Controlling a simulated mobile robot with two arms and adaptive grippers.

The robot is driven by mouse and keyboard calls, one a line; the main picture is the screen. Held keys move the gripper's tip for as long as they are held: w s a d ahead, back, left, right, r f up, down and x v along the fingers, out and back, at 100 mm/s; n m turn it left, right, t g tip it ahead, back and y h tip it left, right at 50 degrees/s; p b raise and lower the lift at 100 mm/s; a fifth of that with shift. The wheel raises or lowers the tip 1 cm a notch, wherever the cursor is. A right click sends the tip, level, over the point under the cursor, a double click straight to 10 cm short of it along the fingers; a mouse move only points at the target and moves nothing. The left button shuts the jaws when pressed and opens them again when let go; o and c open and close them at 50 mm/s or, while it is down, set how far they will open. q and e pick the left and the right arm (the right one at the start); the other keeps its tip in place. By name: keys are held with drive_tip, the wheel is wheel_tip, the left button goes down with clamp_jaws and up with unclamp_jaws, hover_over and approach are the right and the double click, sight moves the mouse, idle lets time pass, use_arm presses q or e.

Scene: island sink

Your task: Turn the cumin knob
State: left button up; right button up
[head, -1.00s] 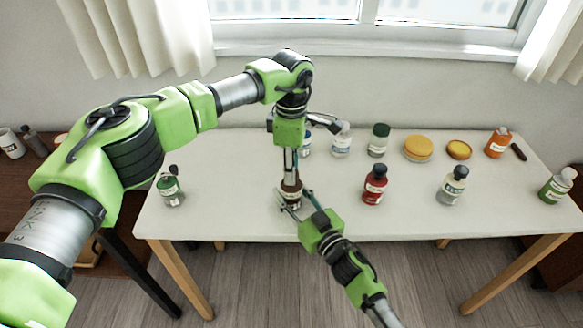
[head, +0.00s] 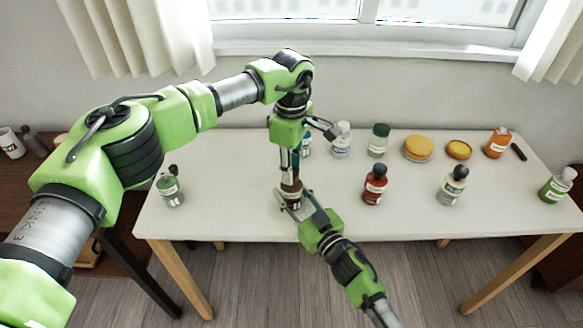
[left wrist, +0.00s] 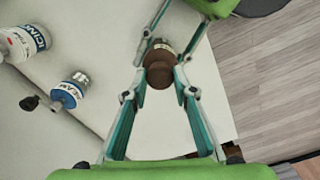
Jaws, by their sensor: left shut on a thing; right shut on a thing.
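A small jar (head: 291,196) with a brown knob-like cap stands near the front edge of the white table, left of centre. Its label is too small to read. My left gripper (head: 290,181) points down from above and is shut on the brown cap (left wrist: 160,74). In the left wrist view its two fingers (left wrist: 161,84) close on the cap from both sides. My right gripper (head: 294,199) reaches in from the front right and is shut around the jar's body (left wrist: 164,47), below the cap. The fingers hide part of the jar.
More bottles and yellow round items (head: 417,148) line the back. Bare table surrounds the jar.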

use_arm(q)
drive_tip(key=o, duration=1.1)
wheel_tip(320, 180, up, 12)
drive_tip(key=shift+r, duration=0.1)
